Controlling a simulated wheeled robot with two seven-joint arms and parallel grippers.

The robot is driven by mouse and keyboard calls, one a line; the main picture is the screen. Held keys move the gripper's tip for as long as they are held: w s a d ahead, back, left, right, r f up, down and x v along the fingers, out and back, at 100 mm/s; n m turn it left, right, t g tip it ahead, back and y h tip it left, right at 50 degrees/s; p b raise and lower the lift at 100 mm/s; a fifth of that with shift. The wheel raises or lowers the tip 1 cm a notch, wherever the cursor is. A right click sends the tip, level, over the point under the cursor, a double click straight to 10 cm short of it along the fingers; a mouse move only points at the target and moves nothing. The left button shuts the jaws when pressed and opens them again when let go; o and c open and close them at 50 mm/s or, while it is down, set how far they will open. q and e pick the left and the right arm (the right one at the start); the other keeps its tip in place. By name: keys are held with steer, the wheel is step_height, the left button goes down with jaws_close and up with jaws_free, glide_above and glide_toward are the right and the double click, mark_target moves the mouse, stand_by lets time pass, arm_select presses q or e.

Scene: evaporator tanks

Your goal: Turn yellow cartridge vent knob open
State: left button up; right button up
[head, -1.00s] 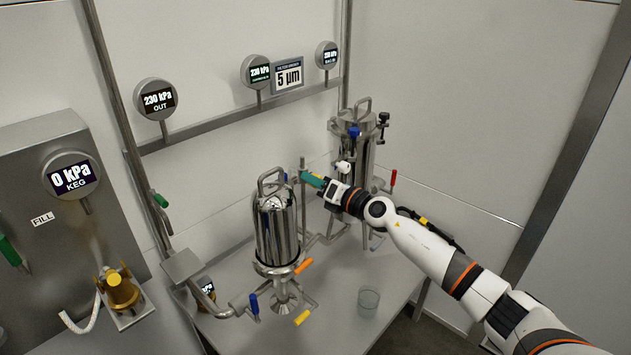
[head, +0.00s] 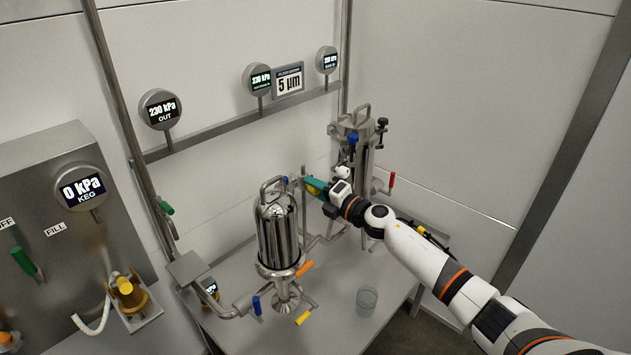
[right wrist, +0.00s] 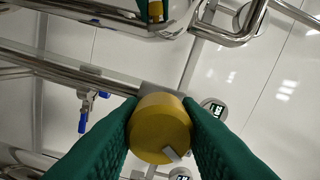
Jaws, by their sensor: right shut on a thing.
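The yellow vent knob (right wrist: 158,128) fills the middle of the right wrist view, with a small white mark near its lower right edge. The two green fingers of my right gripper (right wrist: 160,135) press on it from both sides. In the head view my right gripper (head: 315,187) is at a thin upright metal post between the two steel vessels, with a bit of yellow showing at the fingers. The near cartridge housing (head: 277,228) stands upright left of the gripper. My left gripper is not in view.
The taller vessel (head: 355,150) stands close behind my right wrist. A red-handled lever (head: 391,180) is at its right. A clear cup (head: 367,298) stands on the table. Orange (head: 304,267), blue (head: 256,305) and yellow (head: 303,318) valve handles stick out near the front housing.

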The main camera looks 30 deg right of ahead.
steer(key=m+p, duration=0.4)
steer(key=m, duration=0.2)
steer(key=shift+r, duration=0.1)
steer(key=shift+m+p, duration=1.2)
steer(key=shift+m, duration=1.3)
steer(key=shift+f, duration=0.2)
steer(key=o, duration=1)
steer(key=shift+s, duration=0.1)
steer(key=shift+b+v, duration=0.9)
steer(key=shift+v, duration=5.1)
